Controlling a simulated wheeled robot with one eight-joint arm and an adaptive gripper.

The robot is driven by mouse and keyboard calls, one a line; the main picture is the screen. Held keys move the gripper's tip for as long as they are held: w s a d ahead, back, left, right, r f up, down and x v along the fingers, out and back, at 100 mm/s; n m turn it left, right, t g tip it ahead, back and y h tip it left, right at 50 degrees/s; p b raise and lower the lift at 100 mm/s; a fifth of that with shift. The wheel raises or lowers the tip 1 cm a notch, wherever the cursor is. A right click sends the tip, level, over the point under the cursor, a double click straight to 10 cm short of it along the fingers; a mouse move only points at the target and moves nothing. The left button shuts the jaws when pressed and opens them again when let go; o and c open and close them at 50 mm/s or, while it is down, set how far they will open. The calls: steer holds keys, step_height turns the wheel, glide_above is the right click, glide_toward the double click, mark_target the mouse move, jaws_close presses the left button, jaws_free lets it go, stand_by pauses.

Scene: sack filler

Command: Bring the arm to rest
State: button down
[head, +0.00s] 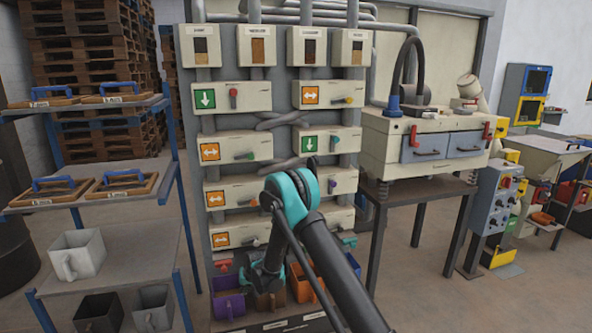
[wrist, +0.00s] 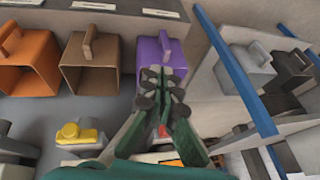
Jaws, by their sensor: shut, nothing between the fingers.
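My arm rises from the bottom right of the head view and bends at a teal joint in front of the filler panel (head: 284,150). My gripper (head: 262,283) hangs down in front of the coloured bins. In the wrist view my gripper (wrist: 163,80) has its fingers together with nothing between them. The purple bin (wrist: 178,58) lies just beyond the fingertips in that picture; I cannot tell the exact gap. The brown bin (wrist: 90,62) and orange bin (wrist: 29,62) are to its left. In the head view the arm partly hides the bins.
A shelf rack (head: 130,245) with framed trays and grey and black bins stands at the left. A cream machine (head: 425,135) on a table stands at the right, with a grey control box (head: 494,200) beyond. Floor shows clear between panel and table legs.

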steer(key=s+d+r+m+h, duration=0.1)
steer(key=s+d+r, duration=0.4)
steer(key=d+r, duration=0.75)
steer(key=s+d+r+h, duration=0.1)
steer(key=s+d+r, duration=0.4)
steer(key=d+r, duration=0.7)
steer(key=s+d, duration=0.8)
steer(key=s, duration=0.4)
steer(key=s+d+r+m+h, duration=0.1)
steer(key=s+d, duration=0.7)
steer(key=s, duration=0.4)
steer(key=shift+s+r+m+h, duration=0.2)
steer(key=shift+s+m+h, duration=0.05)
steer(key=shift+m+h, duration=0.05)
